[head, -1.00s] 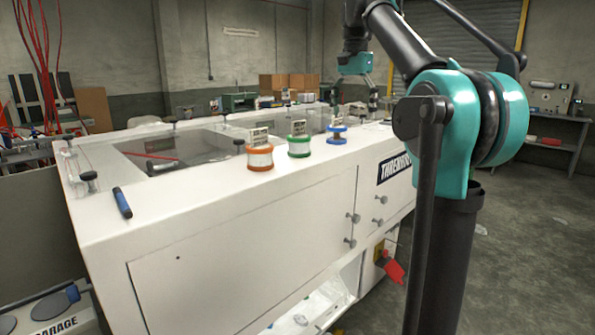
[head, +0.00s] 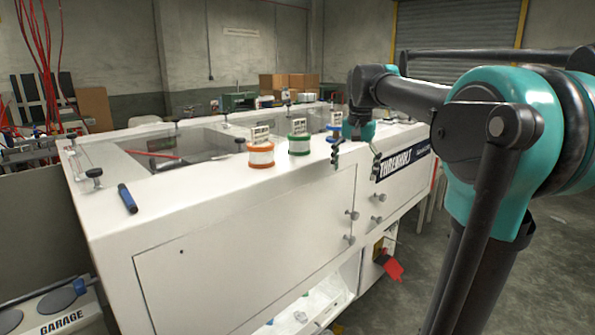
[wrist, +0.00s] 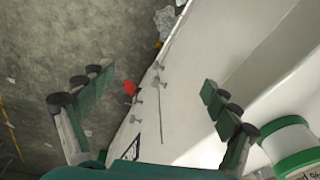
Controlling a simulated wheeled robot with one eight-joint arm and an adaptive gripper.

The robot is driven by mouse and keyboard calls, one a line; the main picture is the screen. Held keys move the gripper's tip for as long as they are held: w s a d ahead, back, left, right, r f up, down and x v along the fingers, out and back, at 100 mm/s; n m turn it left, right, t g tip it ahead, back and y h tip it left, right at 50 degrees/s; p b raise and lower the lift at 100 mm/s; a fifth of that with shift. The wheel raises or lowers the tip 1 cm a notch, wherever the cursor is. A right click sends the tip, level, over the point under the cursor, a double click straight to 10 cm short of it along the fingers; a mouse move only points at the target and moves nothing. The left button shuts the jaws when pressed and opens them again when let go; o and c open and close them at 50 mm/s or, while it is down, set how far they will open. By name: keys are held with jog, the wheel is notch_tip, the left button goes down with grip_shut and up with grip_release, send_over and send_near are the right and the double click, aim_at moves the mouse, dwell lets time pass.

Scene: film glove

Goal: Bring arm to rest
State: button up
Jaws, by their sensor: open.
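My gripper (head: 357,165) hangs beside the front upper edge of the white machine (head: 220,215), to the right of the spools in the head view. Its fingers point down and are spread apart. In the wrist view my gripper (wrist: 155,95) is open with nothing between the fingers; the machine's front face and the floor show beyond it. My arm reaches in from the right of the head view, with its forearm roughly level.
Orange (head: 260,154), green (head: 299,143) and partly hidden blue (head: 334,130) spools stand on the machine's top. A green-rimmed spool (wrist: 289,140) is close to the right finger in the wrist view. A blue marker (head: 127,198) lies at left. Open floor (head: 540,240) is at right.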

jog(key=s+d+f+n+t, duration=0.1)
jog(key=s+f+n, duration=0.1)
jog(key=s+f, duration=0.5)
jog(key=s+f+n+t, duration=0.1)
jog(key=s+f, duration=0.6)
jog(key=f, duration=0.7)
jog(key=s+d+f+n, duration=0.1)
jog(key=s+f+n, duration=0.1)
jog(key=s+f, duration=0.5)
notch_tip(320, 180, down, 4)
jog(key=shift+s+d+r+n+t, duration=0.1)
jog(key=shift+s+d+n+t, duration=0.2)
jog(key=shift+s+t, duration=0.1)
